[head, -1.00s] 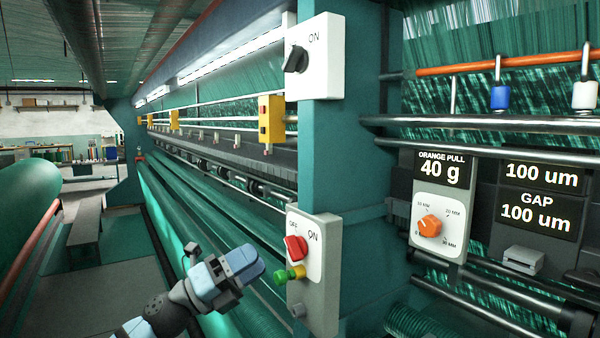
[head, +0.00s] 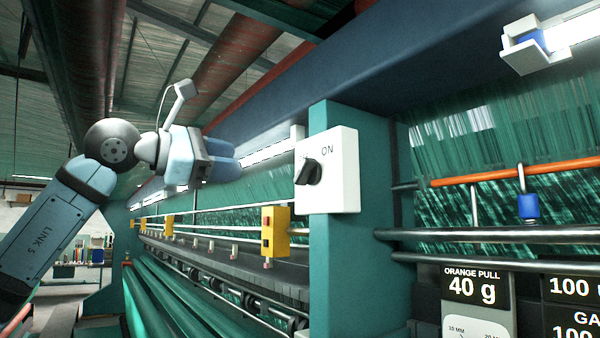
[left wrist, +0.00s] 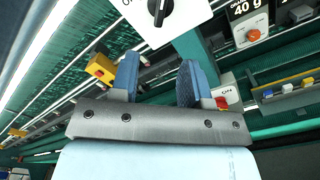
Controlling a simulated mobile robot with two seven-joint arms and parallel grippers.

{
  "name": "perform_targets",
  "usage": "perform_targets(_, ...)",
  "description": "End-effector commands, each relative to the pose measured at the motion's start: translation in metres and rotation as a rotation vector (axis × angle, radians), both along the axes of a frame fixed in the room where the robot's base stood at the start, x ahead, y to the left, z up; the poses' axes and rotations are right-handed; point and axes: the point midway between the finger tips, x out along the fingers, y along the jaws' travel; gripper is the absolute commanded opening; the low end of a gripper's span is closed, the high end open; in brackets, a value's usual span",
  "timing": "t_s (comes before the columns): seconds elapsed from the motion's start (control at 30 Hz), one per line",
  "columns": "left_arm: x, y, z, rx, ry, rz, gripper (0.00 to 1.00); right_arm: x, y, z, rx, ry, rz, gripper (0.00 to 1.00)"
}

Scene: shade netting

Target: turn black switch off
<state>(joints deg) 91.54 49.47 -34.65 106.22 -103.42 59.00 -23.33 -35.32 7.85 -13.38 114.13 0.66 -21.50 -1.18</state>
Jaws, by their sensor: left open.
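The black switch (head: 309,172) is a rotary knob on a white plate (head: 343,185) fixed to the teal post. ON is printed at its upper right; the label at its upper left is mostly covered. The knob looks slanted toward the upper right, though its exact setting is hard to tell. My left gripper (head: 232,157) is raised to about the plate's height, left of it and apart from it. Its blue fingers are open and empty. In the left wrist view the black switch (left wrist: 159,9) shows at the top edge, beyond the gap between the fingertips (left wrist: 157,72). My right gripper is not visible.
A yellow box (head: 275,232) hangs on the rail left of the teal post (head: 345,260). Metal bars (head: 480,235) run to the right of it. A red switch (left wrist: 222,103) shows near the right finger in the left wrist view.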

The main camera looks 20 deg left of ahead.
Motion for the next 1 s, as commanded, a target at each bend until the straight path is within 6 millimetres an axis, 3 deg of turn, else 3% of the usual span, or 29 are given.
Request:
perform_targets(0.17, 0.017, -0.014, 0.003, 0.001, 0.002, -0.002, 0.43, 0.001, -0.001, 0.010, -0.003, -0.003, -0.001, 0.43)
perform_targets(0.6, 0.087, -0.069, 0.003, -0.001, 0.003, -0.004, 0.43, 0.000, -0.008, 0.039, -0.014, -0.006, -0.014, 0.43)
perform_targets(0.8, 0.104, -0.081, 0.001, -0.002, 0.002, -0.003, 0.43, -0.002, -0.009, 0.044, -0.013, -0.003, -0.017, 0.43)
perform_targets(1.0, 0.108, -0.084, 0.000, -0.001, 0.002, -0.002, 0.43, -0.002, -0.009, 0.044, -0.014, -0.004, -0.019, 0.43)
